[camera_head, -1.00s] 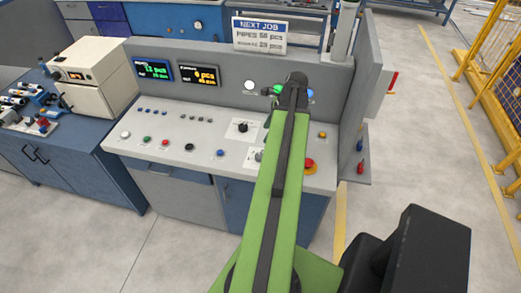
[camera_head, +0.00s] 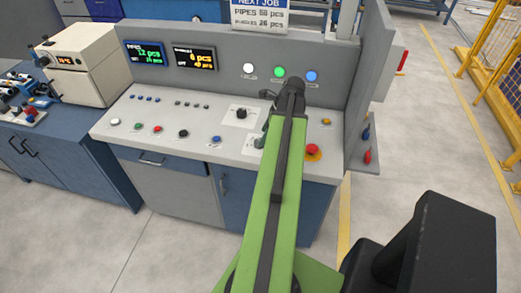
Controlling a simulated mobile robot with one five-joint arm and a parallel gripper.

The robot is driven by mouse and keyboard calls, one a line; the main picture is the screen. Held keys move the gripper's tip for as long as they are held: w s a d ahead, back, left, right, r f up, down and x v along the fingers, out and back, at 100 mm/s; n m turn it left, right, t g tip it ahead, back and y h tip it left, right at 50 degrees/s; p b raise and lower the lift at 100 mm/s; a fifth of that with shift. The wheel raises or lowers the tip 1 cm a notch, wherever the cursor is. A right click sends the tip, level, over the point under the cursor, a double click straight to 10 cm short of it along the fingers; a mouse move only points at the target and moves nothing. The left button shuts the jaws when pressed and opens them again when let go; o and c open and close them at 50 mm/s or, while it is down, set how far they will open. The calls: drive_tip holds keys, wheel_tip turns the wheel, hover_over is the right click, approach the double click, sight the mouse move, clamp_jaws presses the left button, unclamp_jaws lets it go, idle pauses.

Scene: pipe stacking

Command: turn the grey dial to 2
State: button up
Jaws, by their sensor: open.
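The control panel (camera_head: 200,135) stands ahead of me, with a sloping pale top. A small grey dial (camera_head: 258,142) on a white plate sits on this top, partly hidden by my gripper and arm. Its pointer and numbers cannot be read. A black dial (camera_head: 241,113) on another white plate sits farther back and a little left. My gripper (camera_head: 265,117) is over the panel top, just behind and right of the grey dial in the picture. It is open and empty. My green arm hides part of the panel beside it, and contact with the dial cannot be told.
A red emergency button (camera_head: 312,149) is right of my arm. Several coloured buttons line the panel's front, including a blue one (camera_head: 216,139). White, green and blue lamps and two displays (camera_head: 194,57) are on the back wall. A side wall (camera_head: 370,75) closes the right.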

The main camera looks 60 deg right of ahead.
drive_tip(key=b+x, duration=0.2)
drive_tip(key=x, duration=0.2)
clamp_jaws()
drive_tip(key=shift+w+d+n+g+y, duration=0.15)
drive_tip(key=shift+n+g+y, duration=0.2)
drive_tip(key=shift+n, duration=0.85)
drive_tip(key=shift+n+y, duration=0.25)
drive_tip(key=shift+n, duration=0.55)
unclamp_jaws()
